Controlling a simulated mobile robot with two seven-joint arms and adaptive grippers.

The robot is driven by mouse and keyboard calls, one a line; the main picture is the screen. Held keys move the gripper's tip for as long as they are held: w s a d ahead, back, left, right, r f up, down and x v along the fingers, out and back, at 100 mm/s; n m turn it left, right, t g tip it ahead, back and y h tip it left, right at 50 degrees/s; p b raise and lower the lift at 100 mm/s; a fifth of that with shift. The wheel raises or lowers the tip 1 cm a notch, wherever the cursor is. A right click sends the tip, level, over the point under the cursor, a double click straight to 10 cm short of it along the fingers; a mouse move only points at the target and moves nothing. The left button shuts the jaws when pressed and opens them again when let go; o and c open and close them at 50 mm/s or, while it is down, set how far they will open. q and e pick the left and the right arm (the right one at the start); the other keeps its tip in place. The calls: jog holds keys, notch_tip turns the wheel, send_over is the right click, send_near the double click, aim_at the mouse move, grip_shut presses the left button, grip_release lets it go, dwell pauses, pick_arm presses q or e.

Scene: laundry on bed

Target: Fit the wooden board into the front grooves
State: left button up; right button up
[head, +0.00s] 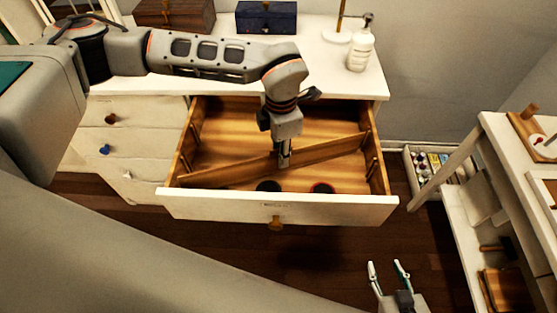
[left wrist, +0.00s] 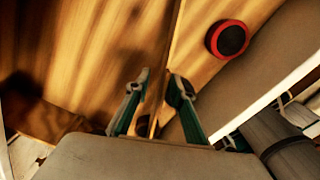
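The wooden board (head: 325,151) stands on edge inside the open drawer (head: 290,207). It lies diagonally, its left end near the front left corner and its right end farther back at the right wall. Wooden groove strips show on the right wall (head: 374,170) and the left wall (head: 186,163). Whether either board end is in a groove I cannot tell. My left gripper (head: 284,158) points down at the board's middle. In the left wrist view its fingers (left wrist: 160,88) are closed on both sides of the board. My right gripper (head: 388,270) is open and empty, in front of the drawer at right.
Two dark round objects lie at the drawer's front, one dark (head: 268,186) and one red-rimmed (head: 321,188). A soap bottle (head: 361,45), a blue box (head: 266,17) and a brown box (head: 174,15) stand on the dresser top. A white shelf table (head: 490,185) stands at right.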

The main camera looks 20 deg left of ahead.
aim_at(279, 172)
pick_arm(q)
jog(key=f, duration=0.5)
jog(key=shift+s+f, duration=0.1)
jog(key=shift+s, duration=0.2)
grip_shut()
